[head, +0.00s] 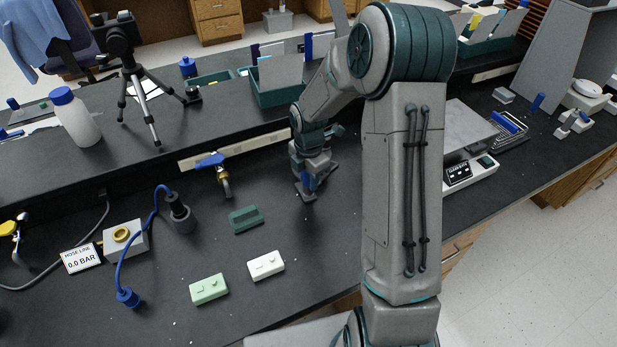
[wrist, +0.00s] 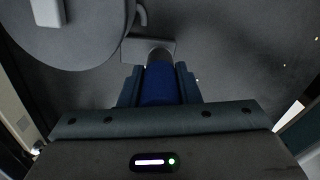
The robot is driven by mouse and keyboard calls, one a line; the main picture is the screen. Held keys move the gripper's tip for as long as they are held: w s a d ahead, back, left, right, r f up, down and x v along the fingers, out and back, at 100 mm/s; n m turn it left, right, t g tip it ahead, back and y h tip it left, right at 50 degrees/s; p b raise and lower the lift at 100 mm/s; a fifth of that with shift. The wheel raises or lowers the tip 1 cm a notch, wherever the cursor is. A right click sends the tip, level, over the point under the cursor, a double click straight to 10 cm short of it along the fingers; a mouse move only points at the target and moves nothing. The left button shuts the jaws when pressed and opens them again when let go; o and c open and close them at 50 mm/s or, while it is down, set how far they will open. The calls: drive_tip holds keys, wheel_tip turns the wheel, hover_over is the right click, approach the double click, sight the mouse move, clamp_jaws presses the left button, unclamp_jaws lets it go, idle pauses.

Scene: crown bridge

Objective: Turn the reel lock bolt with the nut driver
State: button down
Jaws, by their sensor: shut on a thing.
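My gripper (head: 308,190) is low over the dark bench, near the middle of the head view, pointing down. It is shut on a blue handle, which I take to be the nut driver (wrist: 160,85). In the wrist view the handle sits between both fingers, and a grey collar or shaft shows past its end. A grey plate (wrist: 135,47) lies just beyond that end; I cannot tell whether they touch. A large grey disc (wrist: 75,35) with a pale block on it fills the upper left there; it may be the reel. I cannot make out the reel lock bolt.
A green block (head: 245,219), a white block (head: 266,265) and a pale green block (head: 209,289) lie left of my gripper. A blue hose (head: 150,225) and a pressure sign (head: 81,259) are farther left. A raised shelf with a blue-handled valve (head: 210,160) stands behind.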

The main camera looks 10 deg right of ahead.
drive_tip(key=shift+r+p, duration=1.15)
drive_tip(key=shift+r, duration=0.4)
